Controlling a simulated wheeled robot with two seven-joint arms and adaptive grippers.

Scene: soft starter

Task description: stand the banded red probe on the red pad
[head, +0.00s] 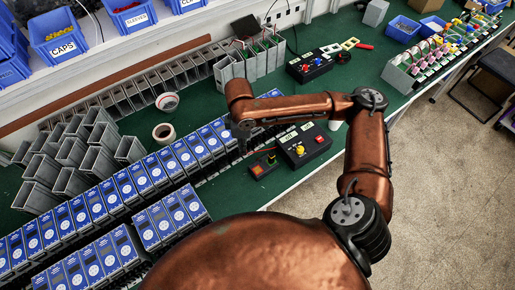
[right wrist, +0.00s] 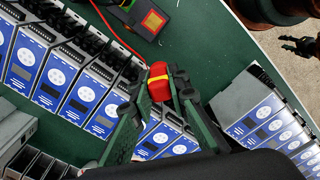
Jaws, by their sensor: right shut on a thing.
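The banded red probe (right wrist: 158,74), red with a yellow band, is between the fingers of my right gripper (right wrist: 160,92) in the right wrist view. The right gripper is shut on it, above the rows of blue-fronted units. In the head view my right gripper (head: 243,140) hangs over the back of the long unit row, and I cannot make out the probe there. A small dark device (head: 262,166) with a red patch, apparently the red pad (right wrist: 155,21), lies on the green bench, apart from the probe.
Blue-fronted units (head: 143,180) stand close together in rows. A black box with buttons (head: 303,146) is right of the small device. A red wire (right wrist: 113,30) runs across the bench near the probe. Tape rolls (head: 164,133) and grey housings (head: 70,152) lie left.

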